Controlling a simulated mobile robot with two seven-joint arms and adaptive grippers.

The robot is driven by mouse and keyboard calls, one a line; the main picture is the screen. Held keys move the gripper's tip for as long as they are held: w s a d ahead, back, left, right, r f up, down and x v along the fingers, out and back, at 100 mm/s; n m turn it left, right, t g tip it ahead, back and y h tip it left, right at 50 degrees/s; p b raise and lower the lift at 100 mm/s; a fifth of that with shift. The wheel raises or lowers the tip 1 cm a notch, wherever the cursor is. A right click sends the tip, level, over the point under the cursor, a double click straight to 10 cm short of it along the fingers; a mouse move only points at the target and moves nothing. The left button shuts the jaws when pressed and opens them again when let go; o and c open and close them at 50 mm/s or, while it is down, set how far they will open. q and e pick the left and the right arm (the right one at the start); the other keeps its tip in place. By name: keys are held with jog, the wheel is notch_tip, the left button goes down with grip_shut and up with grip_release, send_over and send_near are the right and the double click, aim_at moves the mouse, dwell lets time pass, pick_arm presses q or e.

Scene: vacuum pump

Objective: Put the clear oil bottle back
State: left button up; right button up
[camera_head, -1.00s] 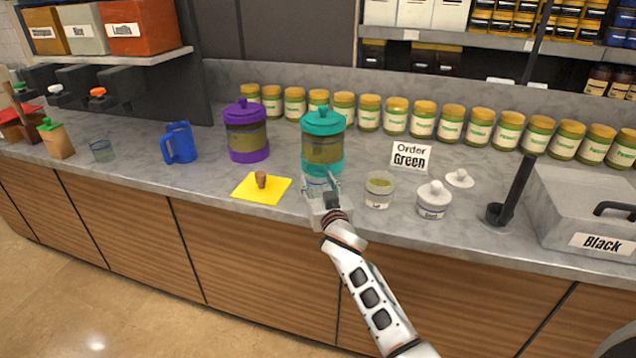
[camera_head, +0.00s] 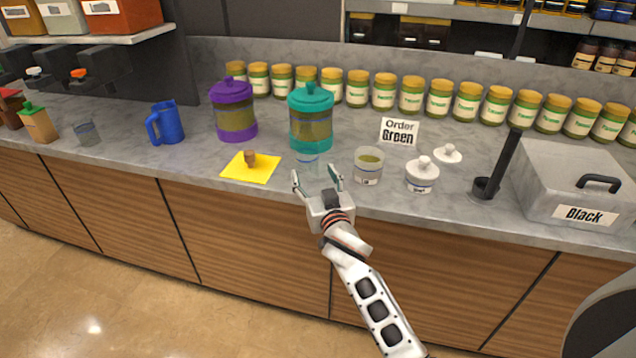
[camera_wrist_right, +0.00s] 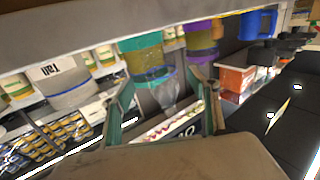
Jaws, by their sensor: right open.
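A small clear vessel, apparently the clear oil bottle (camera_head: 308,166), stands on the counter just in front of the teal-lidded jar (camera_head: 311,125). Its outline is faint, and its contents cannot be told. In the right wrist view, the clear vessel (camera_wrist_right: 166,96) shows between the open fingers. A brown cork (camera_head: 249,157) stands on a yellow mat (camera_head: 262,172) to the left. My left gripper is out of view.
A purple-lidded jar (camera_head: 234,118) and a blue jug (camera_head: 166,123) stand left. An open jar (camera_head: 368,173) and a white lidded jar (camera_head: 421,176) stand close on the right. Several yellow-lidded jars line the back. A grey box (camera_head: 575,180) marked Black is at far right.

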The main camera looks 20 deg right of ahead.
jog(key=s+a+f+n+g+y, duration=0.1)
jog(key=s+f+n+g+y, duration=0.1)
jog(key=s+f, duration=1.1)
jog(key=s+a+f+n+g+y, duration=0.1)
jog(key=s+f+g, duration=0.4)
jog(key=s+f, duration=0.9)
jog(key=s+n+y, duration=0.1)
jog(key=s+n, duration=0.1)
jog(key=s, duration=0.5)
jog(key=shift+s, duration=0.2)
jog(key=shift+f, duration=0.1)
